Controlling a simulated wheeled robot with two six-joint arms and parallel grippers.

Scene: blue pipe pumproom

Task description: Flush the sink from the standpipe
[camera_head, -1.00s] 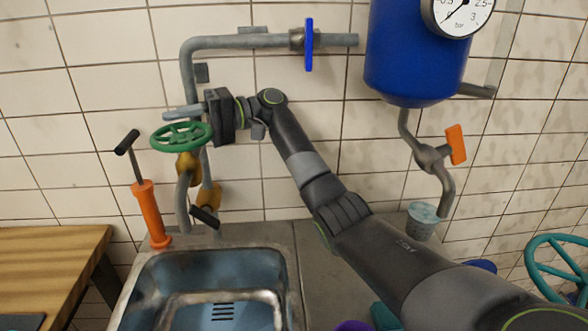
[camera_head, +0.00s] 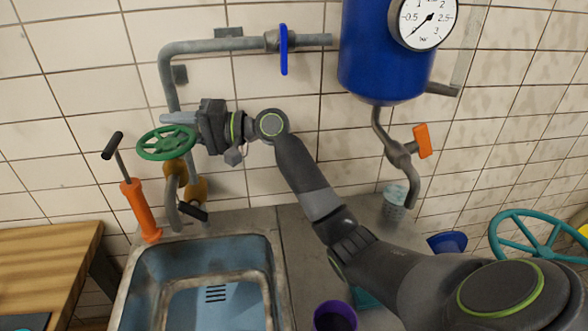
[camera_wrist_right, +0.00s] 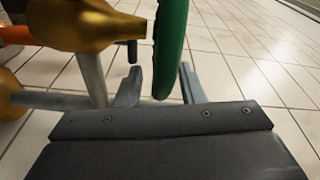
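The green handwheel (camera_head: 166,142) sits on a brass valve (camera_head: 176,172) of the grey standpipe (camera_head: 167,85) at the left wall. My right gripper (camera_head: 178,118) is at the wheel's upper right side. In the right wrist view the wheel's rim (camera_wrist_right: 171,50) stands between my two open fingers, with a gap on the left side. Whether the right finger touches it I cannot tell. The metal sink (camera_head: 222,262) lies below, with a drain grate and no water visible. A short outlet with a black lever (camera_head: 192,212) is at its back edge. My left gripper is out of view.
An orange hand pump (camera_head: 139,208) stands left of the sink. A blue tank with a gauge (camera_head: 428,20), an orange-handled valve (camera_head: 422,142) and a blue-handled valve (camera_head: 284,50) are on the wall.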

